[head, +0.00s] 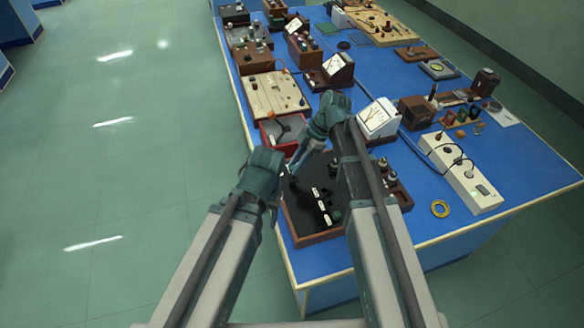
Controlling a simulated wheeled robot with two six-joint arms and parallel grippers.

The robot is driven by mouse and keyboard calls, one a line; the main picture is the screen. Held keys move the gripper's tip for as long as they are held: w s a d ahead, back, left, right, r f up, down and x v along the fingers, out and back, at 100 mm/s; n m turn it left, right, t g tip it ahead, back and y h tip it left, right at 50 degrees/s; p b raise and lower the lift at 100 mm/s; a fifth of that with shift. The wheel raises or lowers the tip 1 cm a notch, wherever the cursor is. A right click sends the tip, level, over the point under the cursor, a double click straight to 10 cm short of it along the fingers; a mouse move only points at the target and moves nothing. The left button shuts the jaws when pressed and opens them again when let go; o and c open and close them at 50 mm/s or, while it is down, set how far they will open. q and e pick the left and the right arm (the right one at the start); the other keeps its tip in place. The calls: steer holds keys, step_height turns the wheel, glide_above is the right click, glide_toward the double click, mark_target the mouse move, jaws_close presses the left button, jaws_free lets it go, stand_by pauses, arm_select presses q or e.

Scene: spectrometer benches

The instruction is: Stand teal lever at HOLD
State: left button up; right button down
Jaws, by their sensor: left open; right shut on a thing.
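A black panel in a brown wooden frame (307,238) lies near the front left edge of the bench, with several small white labels on it. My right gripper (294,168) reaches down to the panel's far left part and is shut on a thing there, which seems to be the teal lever. The lever itself is hidden by the jaws and arms, so I cannot read its position. My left gripper (284,177) is open, low at the panel's left side, close to the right gripper. A small teal knob (336,215) shows at the panel's right side.
A red tray (268,136) stands just beyond the panel. A white meter (377,117) and a white power strip (462,172) are to the right.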

stand_by(0.3)
steer(key=c, duration=0.7)
jaws_free()
steer(key=shift+d, duration=0.1)
steer(key=p+v, duration=1.2)
steer(key=v, duration=0.1)
steer(key=shift+w+d+r, duration=0.1)
steer(key=shift+d+r, duration=0.1)
steer(key=shift+r, duration=0.05)
steer(key=s+a+f+m+h, duration=0.1)
steer(key=s+m+h, duration=0.1)
steer(key=s+m, duration=0.3)
steer(key=s+a+f+m+h+b, duration=0.1)
steer(key=s+m+h, duration=0.1)
steer(key=s+m, duration=0.4)
steer(key=s+a+f+m+t+h, duration=0.1)
steer(key=s+a+f+m+h, duration=0.1)
steer(key=s+m, duration=0.4)
steer(key=shift+s+h, duration=0.3)
steer(key=shift+s, duration=0.45)
